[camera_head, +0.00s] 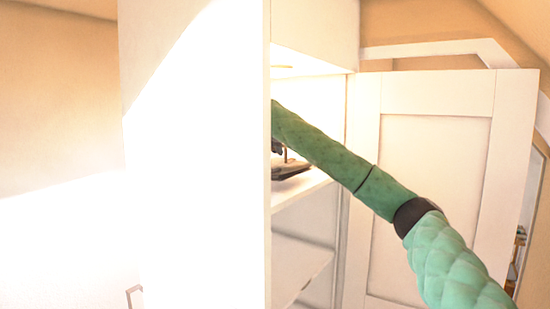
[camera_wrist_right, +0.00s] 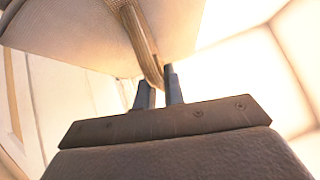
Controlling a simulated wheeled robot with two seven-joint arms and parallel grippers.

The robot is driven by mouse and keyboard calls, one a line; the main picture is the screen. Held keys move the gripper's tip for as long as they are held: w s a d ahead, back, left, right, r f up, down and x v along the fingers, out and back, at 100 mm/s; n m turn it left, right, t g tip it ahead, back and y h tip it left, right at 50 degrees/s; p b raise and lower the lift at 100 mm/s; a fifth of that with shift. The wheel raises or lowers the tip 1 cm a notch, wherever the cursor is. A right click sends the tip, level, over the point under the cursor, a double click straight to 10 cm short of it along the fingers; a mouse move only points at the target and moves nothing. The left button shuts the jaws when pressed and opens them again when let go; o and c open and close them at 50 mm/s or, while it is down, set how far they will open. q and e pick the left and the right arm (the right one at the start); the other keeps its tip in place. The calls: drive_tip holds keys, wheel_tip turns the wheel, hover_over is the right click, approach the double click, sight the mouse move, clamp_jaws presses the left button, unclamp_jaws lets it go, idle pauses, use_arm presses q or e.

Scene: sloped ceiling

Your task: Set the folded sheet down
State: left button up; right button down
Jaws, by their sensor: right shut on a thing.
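My right arm reaches into the white cabinet (camera_head: 300,215), and the left panel hides its end in the head view. In the right wrist view my right gripper (camera_wrist_right: 160,84) is shut on a tan woven band (camera_wrist_right: 138,35). The band runs around a pale cream, soft-looking bundle, which I take for the folded sheet (camera_wrist_right: 70,25). The bundle fills the top of that view, beyond the fingertips. Whether it touches a shelf is not visible. The sheet does not show in the head view. My left gripper is in neither view.
A tall white panel (camera_head: 195,170) blocks the left of the opening. A small dark thing (camera_head: 290,170) shows at a lit shelf below my arm. A lower shelf (camera_head: 300,262) looks bare where visible.

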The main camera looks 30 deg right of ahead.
sight(277, 160)
wheel_tip(277, 160, down, 2)
drive_tip(key=shift+d+f+p, duration=0.1)
drive_tip(key=shift+f+p, duration=0.05)
drive_tip(key=shift+p, duration=0.3)
drive_tip(key=shift+w+f+p, duration=0.15)
drive_tip(key=shift+f+p, duration=0.25)
drive_tip(key=shift+f, duration=0.15)
drive_tip(key=c, duration=1.5)
unclamp_jaws()
drive_tip(key=shift+b+v, duration=0.8)
drive_tip(key=shift+v, duration=3.1)
